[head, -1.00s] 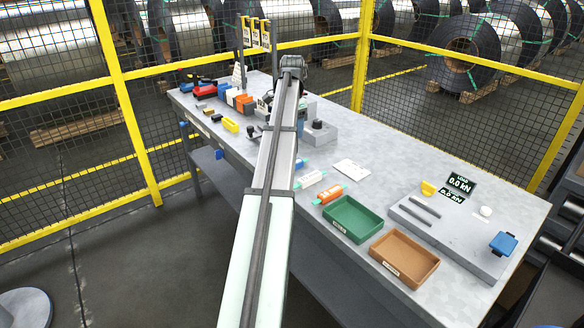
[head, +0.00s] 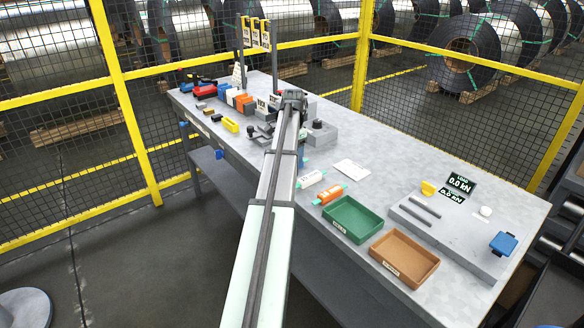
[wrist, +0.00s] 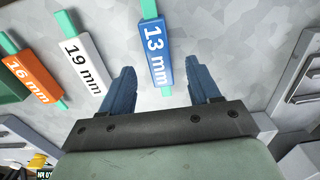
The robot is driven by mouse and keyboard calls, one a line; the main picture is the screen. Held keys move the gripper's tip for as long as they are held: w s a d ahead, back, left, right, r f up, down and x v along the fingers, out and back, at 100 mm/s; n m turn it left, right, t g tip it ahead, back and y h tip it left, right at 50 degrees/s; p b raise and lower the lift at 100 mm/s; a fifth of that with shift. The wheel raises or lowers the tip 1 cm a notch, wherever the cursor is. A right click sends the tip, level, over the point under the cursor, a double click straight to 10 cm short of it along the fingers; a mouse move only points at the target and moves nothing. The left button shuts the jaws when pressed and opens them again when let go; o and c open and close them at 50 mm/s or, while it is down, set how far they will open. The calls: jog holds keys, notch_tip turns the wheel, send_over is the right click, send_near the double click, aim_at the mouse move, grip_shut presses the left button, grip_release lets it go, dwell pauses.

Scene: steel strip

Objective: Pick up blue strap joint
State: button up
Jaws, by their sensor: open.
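The blue strap joint (wrist: 157,52), marked 13 mm, sits on a green strap (wrist: 149,9) lying on the grey bench top in the wrist view. My gripper (wrist: 162,70) is open, with one blue finger on each side of the joint and a visible gap on both sides. I cannot tell how far the fingertips are above the bench. The gripper and the blue joint are mostly hidden by my arm in the head view.
The white 19 mm joint (wrist: 84,62) lies left of the blue one, and the orange 16 mm joint (wrist: 32,76) lies beyond it. A green tray (head: 352,219) and a brown tray (head: 404,257) stand nearer. A white card (head: 350,168) lies to the right.

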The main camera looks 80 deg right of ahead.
jog(key=shift+f, duration=1.5)
jog(key=shift+c, duration=0.3)
grip_shut()
